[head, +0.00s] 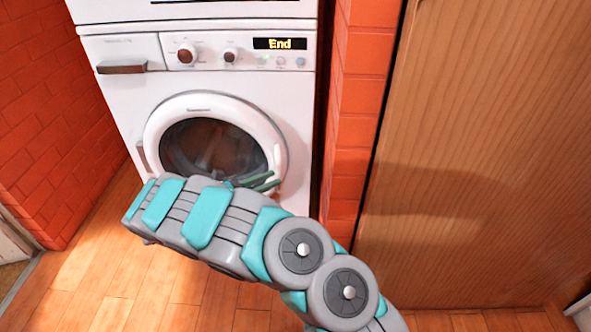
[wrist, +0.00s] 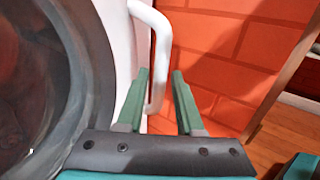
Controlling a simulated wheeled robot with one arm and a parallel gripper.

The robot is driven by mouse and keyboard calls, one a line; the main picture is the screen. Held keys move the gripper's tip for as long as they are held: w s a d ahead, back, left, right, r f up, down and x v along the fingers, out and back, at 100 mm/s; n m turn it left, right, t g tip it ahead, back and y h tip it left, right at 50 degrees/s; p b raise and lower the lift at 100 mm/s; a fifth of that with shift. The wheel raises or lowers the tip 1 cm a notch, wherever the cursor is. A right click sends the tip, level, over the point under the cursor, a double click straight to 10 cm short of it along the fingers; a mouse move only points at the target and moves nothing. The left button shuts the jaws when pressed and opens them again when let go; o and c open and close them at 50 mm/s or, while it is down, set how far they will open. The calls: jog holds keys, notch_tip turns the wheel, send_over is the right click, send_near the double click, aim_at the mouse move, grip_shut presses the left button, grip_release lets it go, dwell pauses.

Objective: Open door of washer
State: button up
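The white washer (head: 120,92) stands against the back wall in the head view. Its round front door (head: 160,125) has a white ring and dark glass, and looks shut. My arm hides the door's lower edge. In the wrist view the door's dark glass (wrist: 45,80) fills the left side. Contact cannot be told.
The washer's panel display (head: 279,43) reads "End". A brick pillar (head: 357,90) stands close on the washer's right, with a wooden panel (head: 480,130) beyond it. A brick wall (head: 45,110) is on the left. The wooden floor (head: 85,255) is clear at the front left.

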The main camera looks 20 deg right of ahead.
jog(key=x, duration=0.6)
jog(key=shift+d, duration=0.25)
jog(key=shift+c, duration=0.3)
grip_shut()
dwell(0.9)
